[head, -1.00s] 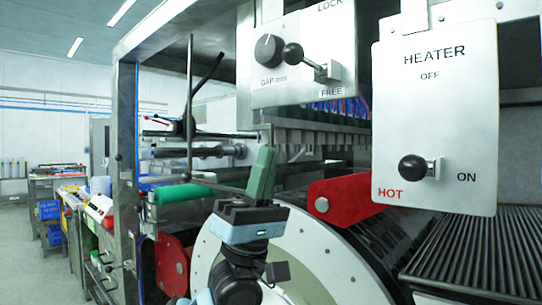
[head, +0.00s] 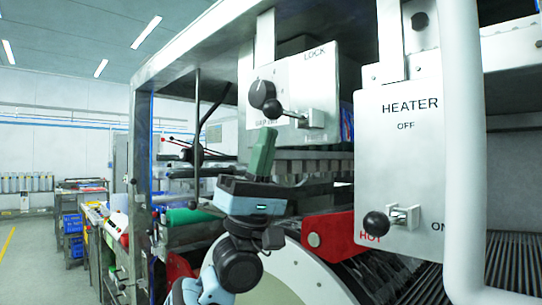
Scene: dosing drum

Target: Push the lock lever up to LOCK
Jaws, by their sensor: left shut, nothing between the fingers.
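The lock lever (head: 293,114) has a black ball knob on a metal arm, and its pivot bracket is on a grey panel (head: 322,80). The arm points left from the bracket and tilts slightly up. The word LOCK is above it near the panel's top; I cannot read a FREE label below. My left gripper (head: 266,132), with green fingers, is shut and empty. It points up, with its tips just below the ball in the picture. I cannot tell whether they touch. My right gripper is out of view.
A black GAP dial (head: 262,93) sits just up and left of the ball. To the right hangs the heater panel (head: 410,160) with its own black-knobbed lever (head: 388,222). A red bracket (head: 328,232) and the pale drum end are below. Open floor (head: 35,250) is at the far left.

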